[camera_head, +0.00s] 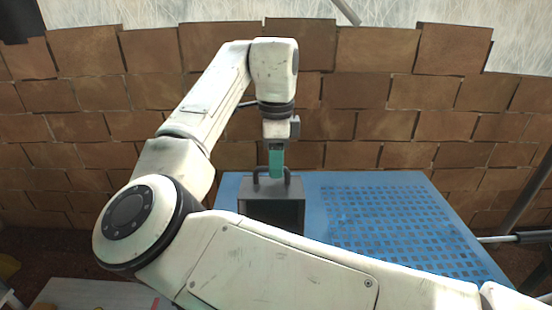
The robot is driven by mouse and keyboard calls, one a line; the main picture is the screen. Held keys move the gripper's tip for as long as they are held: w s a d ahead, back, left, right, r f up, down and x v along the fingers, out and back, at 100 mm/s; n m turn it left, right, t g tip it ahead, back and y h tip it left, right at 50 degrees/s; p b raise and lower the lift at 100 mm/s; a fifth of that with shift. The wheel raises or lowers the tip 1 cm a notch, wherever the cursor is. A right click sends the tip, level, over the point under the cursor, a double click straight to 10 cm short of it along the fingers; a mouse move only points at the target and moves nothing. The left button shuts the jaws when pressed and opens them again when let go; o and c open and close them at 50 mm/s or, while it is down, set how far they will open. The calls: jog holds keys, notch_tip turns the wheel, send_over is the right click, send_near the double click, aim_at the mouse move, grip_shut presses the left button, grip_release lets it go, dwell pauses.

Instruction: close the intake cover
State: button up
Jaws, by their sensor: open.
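A small grey box (271,190) stands near the left side of a blue table (350,182). It has a dark arched handle (256,174) on top and a dark front framed by a lighter edge. I cannot tell whether this is the intake or whether its cover is open. My gripper (276,172) points down with its teal fingers at the handle, directly above the box. It is open, and whether it touches the handle is unclear. My white arm hides the lower part of the box and the table's front left.
The table's right half is a perforated grid (390,222) and is clear. A brown tiled wall (365,100) rises behind the table. A metal rod (510,238) reaches in at the right edge. A pale surface (90,292) lies at lower left.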

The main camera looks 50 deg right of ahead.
grip_shut()
dwell(0.3)
dwell(0.4)
